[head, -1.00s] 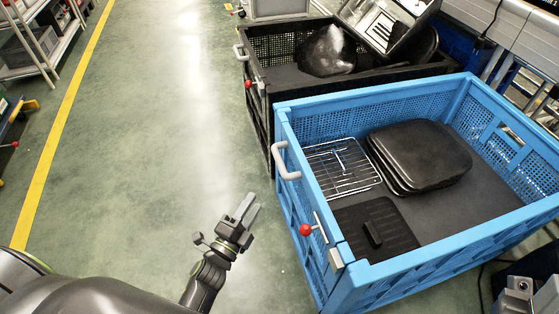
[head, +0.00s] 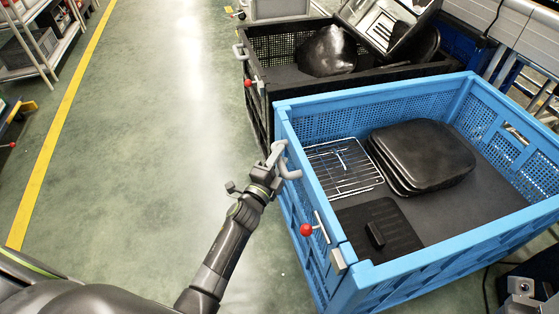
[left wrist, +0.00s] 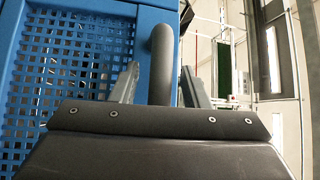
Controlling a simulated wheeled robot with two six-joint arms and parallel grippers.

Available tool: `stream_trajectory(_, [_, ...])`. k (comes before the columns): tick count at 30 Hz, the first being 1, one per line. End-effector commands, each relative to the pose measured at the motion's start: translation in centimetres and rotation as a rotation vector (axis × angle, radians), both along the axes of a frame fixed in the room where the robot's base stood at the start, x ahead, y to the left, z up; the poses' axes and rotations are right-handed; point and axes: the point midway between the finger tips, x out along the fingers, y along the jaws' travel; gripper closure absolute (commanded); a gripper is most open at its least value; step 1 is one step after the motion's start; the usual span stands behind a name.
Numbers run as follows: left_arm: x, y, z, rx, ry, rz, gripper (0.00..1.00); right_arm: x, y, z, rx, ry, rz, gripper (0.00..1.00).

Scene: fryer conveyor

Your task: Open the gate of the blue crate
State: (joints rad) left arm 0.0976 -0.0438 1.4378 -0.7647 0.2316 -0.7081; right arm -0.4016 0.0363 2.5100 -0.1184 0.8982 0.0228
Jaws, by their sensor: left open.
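The blue crate (head: 308,178) stands at the right, with its gate side facing left. A grey curved handle (head: 287,170) is on that side; it also shows in the left wrist view (left wrist: 162,62). A latch with a red knob (head: 306,230) sits lower on the same side. My left gripper (head: 275,156) is at the handle. In the left wrist view its open fingers (left wrist: 158,85) lie on either side of the handle bar. I cannot tell whether they touch it. My right gripper is not in view.
The crate holds a wire rack (head: 342,168), stacked black trays (head: 420,156) and a flat black lid (head: 378,232). A black crate (head: 262,88) with its own handle and red knob stands behind. The green floor (head: 150,150) to the left is clear.

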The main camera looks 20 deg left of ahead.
Motion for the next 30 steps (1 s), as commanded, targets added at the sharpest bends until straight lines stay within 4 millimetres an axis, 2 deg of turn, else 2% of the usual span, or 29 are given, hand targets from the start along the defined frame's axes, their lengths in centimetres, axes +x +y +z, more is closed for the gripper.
stream_trajectory(7, [0.1, 0.0, 0.0, 0.0, 0.001, 0.0, 0.59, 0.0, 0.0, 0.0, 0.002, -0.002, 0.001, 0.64])
stream_trajectory(17, [0.0, 0.0, 0.0, 0.0, 0.001, 0.0, 1.0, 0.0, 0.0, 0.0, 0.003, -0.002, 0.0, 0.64])
stream_trajectory(25, [0.0, 0.0, -0.1, 0.0, 0.0, 0.0, 1.0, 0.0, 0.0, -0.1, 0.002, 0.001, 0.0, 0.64])
stream_trajectory(30, [-0.2, 0.4, -0.5, -0.014, -0.01, 0.001, 1.0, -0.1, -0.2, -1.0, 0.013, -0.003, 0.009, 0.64])
